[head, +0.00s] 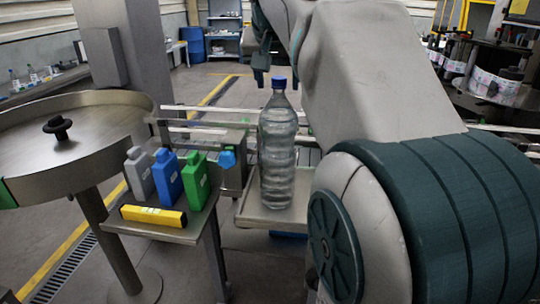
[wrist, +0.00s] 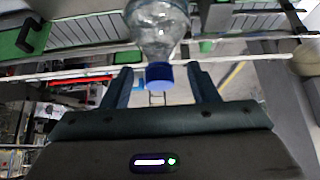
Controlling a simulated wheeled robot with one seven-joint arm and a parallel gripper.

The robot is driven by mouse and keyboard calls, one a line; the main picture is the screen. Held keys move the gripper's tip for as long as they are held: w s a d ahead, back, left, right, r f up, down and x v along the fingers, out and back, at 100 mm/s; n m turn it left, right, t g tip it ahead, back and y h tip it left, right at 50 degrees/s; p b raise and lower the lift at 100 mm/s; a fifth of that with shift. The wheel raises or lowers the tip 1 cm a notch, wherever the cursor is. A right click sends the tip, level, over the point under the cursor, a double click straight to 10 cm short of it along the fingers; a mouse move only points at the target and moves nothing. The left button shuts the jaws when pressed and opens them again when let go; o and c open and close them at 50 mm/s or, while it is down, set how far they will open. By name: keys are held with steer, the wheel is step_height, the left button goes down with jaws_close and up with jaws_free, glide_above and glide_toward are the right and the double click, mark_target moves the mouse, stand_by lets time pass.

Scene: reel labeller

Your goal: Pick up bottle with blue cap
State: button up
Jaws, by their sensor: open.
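The clear bottle with the blue cap (head: 277,150) stands upright on a small light-grey platform (head: 268,215) in the middle of the head view. My gripper (head: 262,76) is by the bottle's top, partly hidden behind my arm. In the wrist view the bottle (wrist: 158,25) hangs in from the top edge, its blue cap (wrist: 160,75) between the two teal fingers of my gripper (wrist: 162,86). The fingers are open, with a gap on each side of the cap. I cannot tell how far the cap is from the fingertips in depth.
Grey, blue (head: 168,178) and green (head: 195,180) flat bottles and a yellow box (head: 153,216) stand on a small table to the left. A round steel turntable (head: 100,130) is further left. Conveyor rails (head: 200,108) run behind the bottle.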

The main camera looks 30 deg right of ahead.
mark_target(279, 90)
steer(key=shift+p+x, duration=0.3)
steer(key=shift+x, duration=1.8)
steer(key=shift+w+d+r, duration=0.1)
steer(key=shift+w+d, duration=0.05)
jaws_close()
